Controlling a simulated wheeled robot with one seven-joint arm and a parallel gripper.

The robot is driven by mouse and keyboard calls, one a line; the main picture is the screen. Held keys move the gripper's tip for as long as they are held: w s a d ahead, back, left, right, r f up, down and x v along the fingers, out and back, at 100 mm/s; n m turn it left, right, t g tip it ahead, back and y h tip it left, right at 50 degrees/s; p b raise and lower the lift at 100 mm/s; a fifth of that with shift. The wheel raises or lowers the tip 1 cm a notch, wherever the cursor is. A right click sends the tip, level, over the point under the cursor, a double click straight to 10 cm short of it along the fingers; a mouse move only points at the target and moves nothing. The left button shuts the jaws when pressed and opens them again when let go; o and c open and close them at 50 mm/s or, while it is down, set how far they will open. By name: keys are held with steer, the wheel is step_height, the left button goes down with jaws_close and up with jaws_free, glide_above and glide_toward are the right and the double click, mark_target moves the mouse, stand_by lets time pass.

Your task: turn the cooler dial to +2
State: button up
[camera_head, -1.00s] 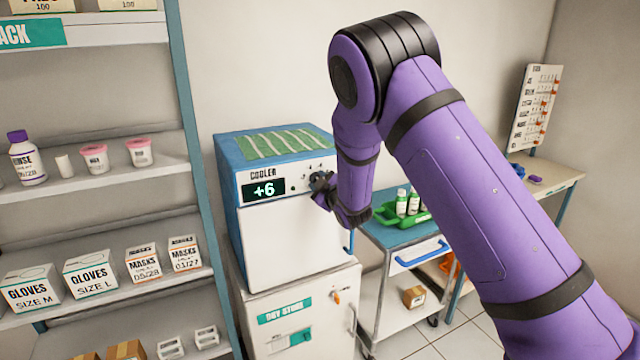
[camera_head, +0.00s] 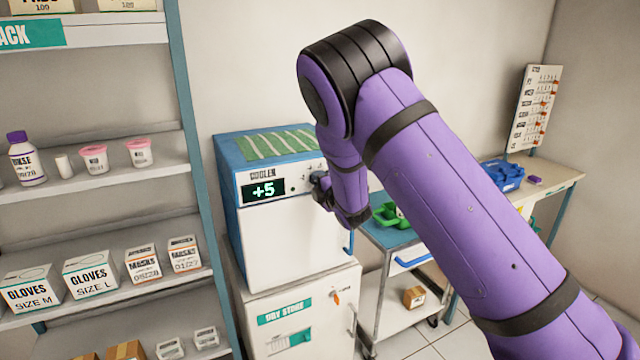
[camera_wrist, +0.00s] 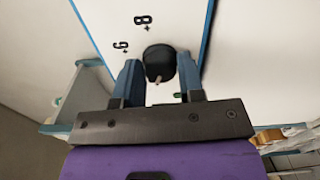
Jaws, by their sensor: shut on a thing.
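The cooler (camera_head: 285,245) is a white box with a blue top, standing on a white cabinet. Its display (camera_head: 263,190) reads +5. The dial is a black round knob (camera_wrist: 159,62) with a small pale pointer, seen in the wrist view next to printed marks +8 and +6. My gripper (camera_wrist: 157,75) has its two blue-grey fingers on either side of the knob, shut on it. In the head view my gripper (camera_head: 322,190) is at the upper right of the cooler front, and my wrist partly hides the dial there.
A blue-topped trolley (camera_head: 392,235) with a green tray (camera_head: 390,215) stands right of the cooler. A shelf rack (camera_head: 185,150) with boxes and tubs is at the left. A bench (camera_head: 540,178) with a blue tray (camera_head: 502,175) stands at the back right.

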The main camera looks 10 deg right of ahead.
steer(key=shift+f+n, duration=0.1)
steer(key=shift+n, duration=0.4)
steer(key=o, duration=0.9)
steer(key=v, duration=1)
steer(key=shift+s+d, duration=0.15)
steer(key=shift+s, duration=0.25)
